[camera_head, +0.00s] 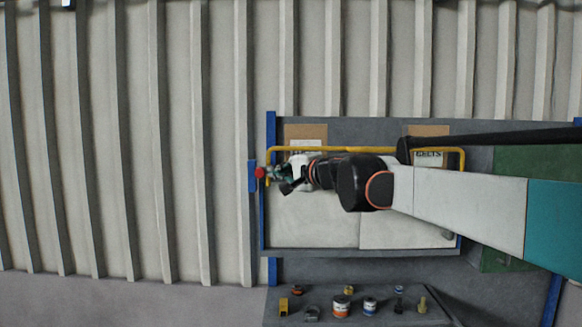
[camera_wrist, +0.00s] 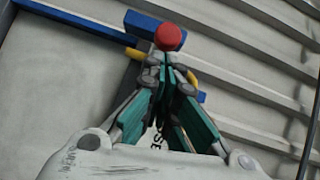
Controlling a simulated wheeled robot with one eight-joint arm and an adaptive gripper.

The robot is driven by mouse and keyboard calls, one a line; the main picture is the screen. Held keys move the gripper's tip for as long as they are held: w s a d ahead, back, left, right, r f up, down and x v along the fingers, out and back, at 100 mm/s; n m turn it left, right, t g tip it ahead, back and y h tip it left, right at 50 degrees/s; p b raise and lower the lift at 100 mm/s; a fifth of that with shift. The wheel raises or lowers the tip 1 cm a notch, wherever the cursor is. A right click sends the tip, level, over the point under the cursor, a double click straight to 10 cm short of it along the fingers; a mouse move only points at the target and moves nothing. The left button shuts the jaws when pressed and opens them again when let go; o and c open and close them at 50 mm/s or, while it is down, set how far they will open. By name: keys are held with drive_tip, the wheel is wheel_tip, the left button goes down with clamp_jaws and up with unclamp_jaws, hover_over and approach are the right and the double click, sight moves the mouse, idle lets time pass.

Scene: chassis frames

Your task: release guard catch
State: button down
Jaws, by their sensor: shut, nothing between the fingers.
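A red round knob (camera_head: 261,172) sits at a blue block (camera_head: 252,176) on the left edge of the panel; I take it to be the guard catch. In the wrist view the red knob (camera_wrist: 168,37) lies just beyond my fingertips, in front of the blue block (camera_wrist: 143,22). The yellow guard bar (camera_head: 360,149) runs across the panel's top and bends down at both ends. My gripper (camera_head: 272,173) is shut and empty, its tips (camera_wrist: 168,62) close to the knob. Whether they touch it, I cannot tell. My gripper covers part of the yellow bar.
Two brown cartons (camera_head: 306,132) (camera_head: 428,130) with labels stand behind the bar. Pale panels (camera_head: 315,225) lie below my arm. A lower grey shelf (camera_head: 320,290) holds several small jars and parts. A ribbed wall (camera_head: 140,130) fills the left side, with free room before it.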

drive_tip(key=shift+w+a+f, duration=0.1)
drive_tip(key=shift+w+a, duration=0.1)
drive_tip(key=shift+s, duration=0.1)
drive_tip(key=a, duration=0.6)
drive_tip(key=shift+a+b, duration=0.25)
drive_tip(key=shift+b, duration=0.05)
